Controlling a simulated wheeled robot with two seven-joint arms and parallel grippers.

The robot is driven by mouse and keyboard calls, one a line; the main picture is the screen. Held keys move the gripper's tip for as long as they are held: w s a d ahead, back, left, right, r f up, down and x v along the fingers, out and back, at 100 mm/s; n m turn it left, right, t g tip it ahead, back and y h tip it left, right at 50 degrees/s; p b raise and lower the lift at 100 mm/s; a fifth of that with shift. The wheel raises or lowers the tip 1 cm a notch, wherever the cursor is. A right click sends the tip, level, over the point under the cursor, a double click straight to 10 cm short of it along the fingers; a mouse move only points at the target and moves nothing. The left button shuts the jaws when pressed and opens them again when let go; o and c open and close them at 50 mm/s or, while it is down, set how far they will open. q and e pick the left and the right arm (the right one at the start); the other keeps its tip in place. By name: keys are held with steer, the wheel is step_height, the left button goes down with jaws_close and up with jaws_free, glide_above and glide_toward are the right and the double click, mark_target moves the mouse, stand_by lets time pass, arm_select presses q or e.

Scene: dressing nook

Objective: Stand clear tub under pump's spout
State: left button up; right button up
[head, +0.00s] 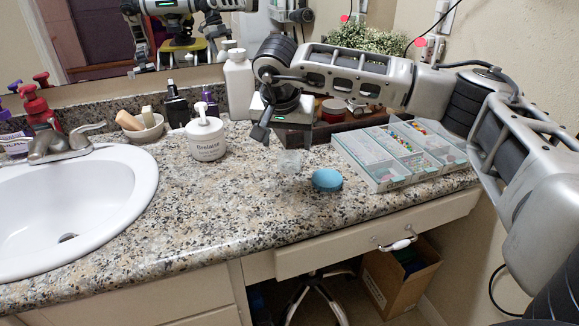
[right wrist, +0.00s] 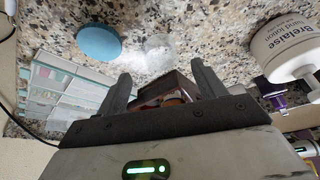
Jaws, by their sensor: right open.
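The white pump bottle (head: 207,140) with dark lettering stands upright on the speckled counter, right of the sink. Its pump head and spout (head: 202,108) are on top. It also shows tipped sideways at the right of the right wrist view (right wrist: 290,45). The small clear tub (head: 290,161) sits on the counter to the right of the pump, apart from it. It is faint and see-through, and shows beyond my fingers in the right wrist view (right wrist: 158,52). My right gripper (right wrist: 160,75) is open and empty, above and behind the tub. My left gripper is not in view.
A blue round object (head: 327,180) lies near the tub. A compartmented clear case (head: 375,178) is at the right. The sink (head: 115,190) is at the left, with a soap dish (head: 145,133) behind. A white bottle (head: 239,90) stands behind. Front counter is clear.

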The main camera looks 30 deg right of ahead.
mark_target(288, 157)
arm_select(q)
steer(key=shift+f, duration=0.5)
arm_select(e)
steer(key=shift+x, duration=1.35)
steer(key=b+x, duration=0.1)
steer(key=x, duration=0.3)
steer(key=shift+w+f, duration=0.15)
steer(key=shift+f, duration=0.05)
steer(key=shift+w+d+f, duration=0.1)
steer(key=shift+d+f, duration=0.05)
steer(key=shift+f, duration=0.1)
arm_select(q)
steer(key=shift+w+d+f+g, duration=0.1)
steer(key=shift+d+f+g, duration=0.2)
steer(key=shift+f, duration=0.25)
arm_select(e)
steer(key=c, duration=1)
steer(key=shift+r, duration=0.1)
